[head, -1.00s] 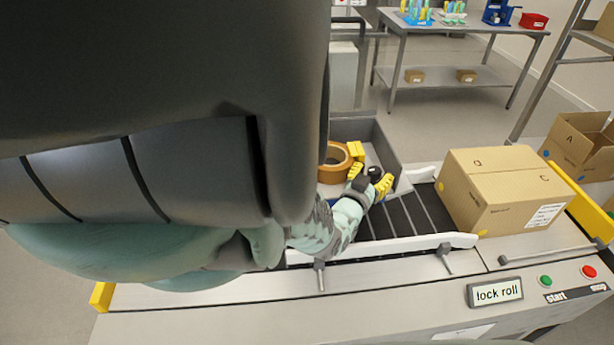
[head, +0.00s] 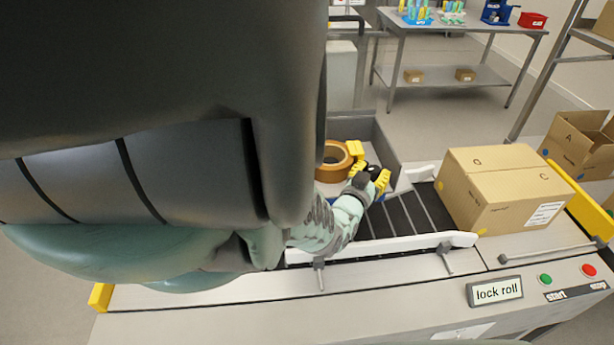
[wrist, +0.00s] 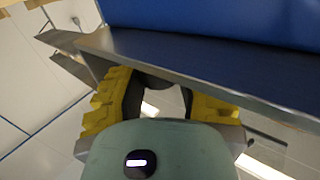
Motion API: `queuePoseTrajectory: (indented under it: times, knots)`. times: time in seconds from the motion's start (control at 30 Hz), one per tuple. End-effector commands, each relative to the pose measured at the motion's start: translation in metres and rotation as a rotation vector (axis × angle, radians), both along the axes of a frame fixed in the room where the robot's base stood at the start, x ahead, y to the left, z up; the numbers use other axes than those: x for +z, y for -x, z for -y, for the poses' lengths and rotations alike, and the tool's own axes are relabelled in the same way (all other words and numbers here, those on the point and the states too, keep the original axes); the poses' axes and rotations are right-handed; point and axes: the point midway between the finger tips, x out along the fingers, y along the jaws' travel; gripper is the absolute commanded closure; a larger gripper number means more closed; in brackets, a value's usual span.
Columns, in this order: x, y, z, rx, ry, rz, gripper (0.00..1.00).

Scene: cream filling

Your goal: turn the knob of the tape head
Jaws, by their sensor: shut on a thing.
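The tape head (head: 385,143) is a grey open housing at the middle of the head view, with a brown tape roll (head: 331,174) inside it. My gripper (head: 370,169) has yellow fingers and is at the housing's near right side, beside the roll. It is shut on a small black knob (head: 374,171), mostly hidden between the fingers. In the wrist view the fingers close from both sides on a dark rounded part (wrist: 158,83) under a metal edge and a blue panel (wrist: 215,20).
An open box (head: 580,145) is farther right. My arm hides the left side.

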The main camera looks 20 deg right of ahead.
Motion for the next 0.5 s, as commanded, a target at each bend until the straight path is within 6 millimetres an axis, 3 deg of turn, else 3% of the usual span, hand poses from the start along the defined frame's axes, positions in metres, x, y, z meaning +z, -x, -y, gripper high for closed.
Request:
queuePoseTrajectory:
  times: [0.5]
  knots:
    - [-0.0017, -0.0023, 0.0007, -0.109, -0.005, 0.006, 1.00]
